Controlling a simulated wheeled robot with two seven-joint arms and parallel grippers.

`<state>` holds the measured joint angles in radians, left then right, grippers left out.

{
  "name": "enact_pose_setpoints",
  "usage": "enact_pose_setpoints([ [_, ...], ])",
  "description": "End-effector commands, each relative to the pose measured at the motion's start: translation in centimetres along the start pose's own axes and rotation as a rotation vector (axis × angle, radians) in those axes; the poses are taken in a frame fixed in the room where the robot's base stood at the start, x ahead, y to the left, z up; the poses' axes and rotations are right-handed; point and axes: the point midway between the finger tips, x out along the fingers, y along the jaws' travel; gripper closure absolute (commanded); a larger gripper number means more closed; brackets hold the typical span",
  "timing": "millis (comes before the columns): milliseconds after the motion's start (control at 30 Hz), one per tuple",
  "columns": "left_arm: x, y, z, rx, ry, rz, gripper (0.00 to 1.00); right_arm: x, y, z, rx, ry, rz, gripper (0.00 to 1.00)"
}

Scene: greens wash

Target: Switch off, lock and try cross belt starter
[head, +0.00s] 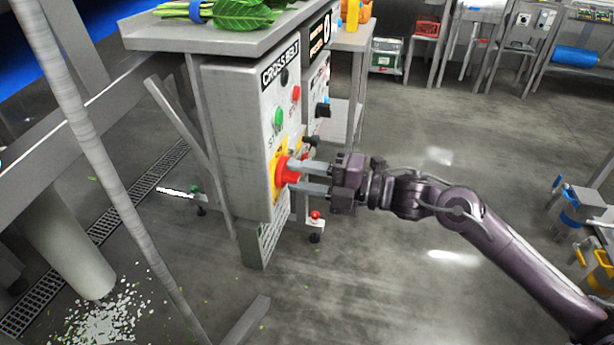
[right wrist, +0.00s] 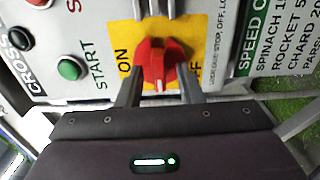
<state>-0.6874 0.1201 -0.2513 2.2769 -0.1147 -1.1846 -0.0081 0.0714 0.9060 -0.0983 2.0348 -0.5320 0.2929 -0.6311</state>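The cross belt starter (head: 240,130) is a grey cabinet labelled CROSS BELT. It has a green START button (right wrist: 69,68), a red button (head: 296,93), and a red rotary switch (head: 286,171) on a yellow plate. In the right wrist view the red switch (right wrist: 158,62) has its white mark pointing down the picture, between the ON and OFF words. My right gripper (head: 308,177) is open at the switch, with one finger on each side of it. Whether the fingers touch the switch is unclear. My left gripper is not in view.
A second control box (head: 318,90) stands just behind the starter. Leafy greens (head: 240,12) lie on the steel surface above. Blue (head: 570,215) and yellow (head: 597,282) lock-like items sit at the right edge. A slanted pole (head: 90,150) stands at left.

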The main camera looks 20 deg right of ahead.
Motion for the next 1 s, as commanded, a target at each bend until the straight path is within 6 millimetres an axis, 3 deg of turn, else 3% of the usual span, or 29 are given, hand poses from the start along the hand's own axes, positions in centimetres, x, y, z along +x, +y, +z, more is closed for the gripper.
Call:
enact_pose_setpoints([
  [167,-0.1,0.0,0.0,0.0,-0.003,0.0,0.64,-1.1,-0.1,0.1,0.002,-0.004,-0.002,0.67],
  [600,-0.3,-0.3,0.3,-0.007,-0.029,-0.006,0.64,-6.5,-0.1,0.0,0.003,0.0,-0.002,0.67],
  [1000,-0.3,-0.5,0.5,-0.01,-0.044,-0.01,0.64,-7.8,0.0,0.0,0.0,0.001,-0.001,0.67],
])
